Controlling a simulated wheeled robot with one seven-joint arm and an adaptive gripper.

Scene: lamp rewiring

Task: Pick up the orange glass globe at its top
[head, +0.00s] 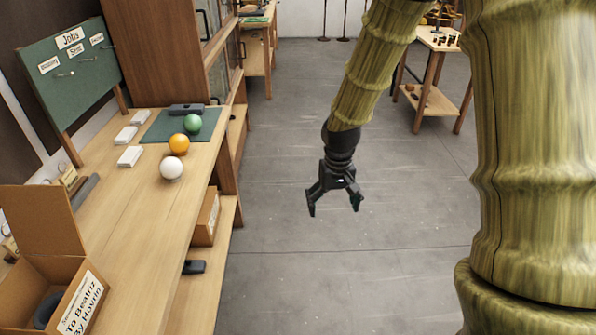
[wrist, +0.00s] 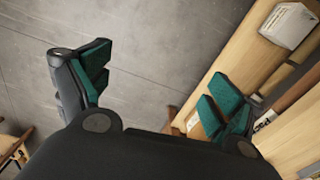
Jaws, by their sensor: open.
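The orange glass globe (head: 179,144) sits on the wooden workbench, between a green globe (head: 192,123) behind it and a white globe (head: 171,167) in front. My gripper (head: 334,206) is open and empty, pointing down over the grey floor, well to the right of the bench and the globe. In the wrist view my gripper (wrist: 160,95) shows its spread fingers with green pads, with floor and wooden furniture behind. I cannot make out the orange globe in the wrist view.
The workbench (head: 140,215) holds a green mat (head: 160,131), several white boxes, and an open cardboard box (head: 45,265) at the near left. A green board (head: 75,65) and a tall cabinet (head: 155,50) stand behind. The floor (head: 300,265) around my gripper is clear.

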